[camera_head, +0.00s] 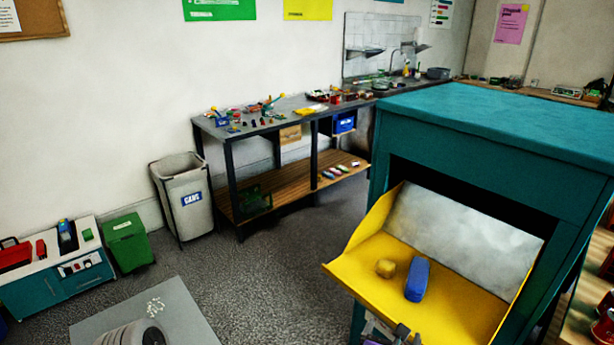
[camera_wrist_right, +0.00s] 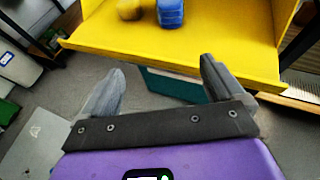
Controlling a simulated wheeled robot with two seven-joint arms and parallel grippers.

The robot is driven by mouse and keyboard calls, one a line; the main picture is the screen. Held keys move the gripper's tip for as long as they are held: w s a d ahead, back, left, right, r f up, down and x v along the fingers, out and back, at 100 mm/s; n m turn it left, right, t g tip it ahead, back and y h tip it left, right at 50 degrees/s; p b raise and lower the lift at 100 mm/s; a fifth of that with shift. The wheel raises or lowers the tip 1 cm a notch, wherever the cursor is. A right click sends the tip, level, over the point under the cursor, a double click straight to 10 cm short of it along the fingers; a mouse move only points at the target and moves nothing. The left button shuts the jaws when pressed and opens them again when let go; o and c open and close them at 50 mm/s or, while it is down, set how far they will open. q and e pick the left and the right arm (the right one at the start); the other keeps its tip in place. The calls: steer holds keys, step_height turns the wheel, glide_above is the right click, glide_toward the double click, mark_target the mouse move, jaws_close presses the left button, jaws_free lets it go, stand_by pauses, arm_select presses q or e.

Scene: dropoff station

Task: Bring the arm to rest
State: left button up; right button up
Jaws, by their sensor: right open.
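My right gripper (camera_wrist_right: 160,90) is open and empty in the right wrist view, its two grey fingers apart on a dark bar with a purple body behind. It is just in front of the yellow tray (camera_wrist_right: 180,45). In the head view only part of this gripper (camera_head: 393,335) shows at the bottom edge, below the front lip of the yellow tray (camera_head: 450,310). A yellow lump (camera_head: 386,268) and a blue block (camera_head: 417,279) lie apart on the tray. My left gripper is not in view.
The tray sits in the opening of a teal cabinet (camera_head: 490,120). A workbench (camera_head: 270,125) with small items stands along the wall. A white can bin (camera_head: 184,195), a green bin (camera_head: 128,243) and a small bench (camera_head: 60,280) stand left.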

steer(key=a+f+n+g+y+p, duration=0.2)
steer(key=f+n+y, duration=0.1)
steer(key=f+n, duration=0.6)
steer(key=a+f+n+g+y+p, duration=0.1)
steer(key=a+f+n+g+y, duration=0.15)
steer(key=f+n, duration=0.6)
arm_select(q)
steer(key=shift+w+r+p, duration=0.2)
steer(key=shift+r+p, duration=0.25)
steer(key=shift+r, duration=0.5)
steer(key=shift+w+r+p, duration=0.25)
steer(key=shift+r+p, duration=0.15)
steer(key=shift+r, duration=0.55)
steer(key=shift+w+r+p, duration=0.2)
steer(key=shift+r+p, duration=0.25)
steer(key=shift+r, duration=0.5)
arm_select(e)
steer(key=s+a+f+n+g+y, duration=0.2)
steer(key=s+f+n, duration=0.3)
steer(key=n, duration=0.5)
steer(key=s+a+f+n+g+y, duration=0.2)
steer(key=s+f+n+g, duration=0.3)
steer(key=s+n, duration=0.5)
steer(key=shift+a+f+n, duration=0.15)
steer(key=shift+n, duration=0.2)
steer(key=shift+s+y, duration=0.1)
steer(key=shift+y, duration=0.15)
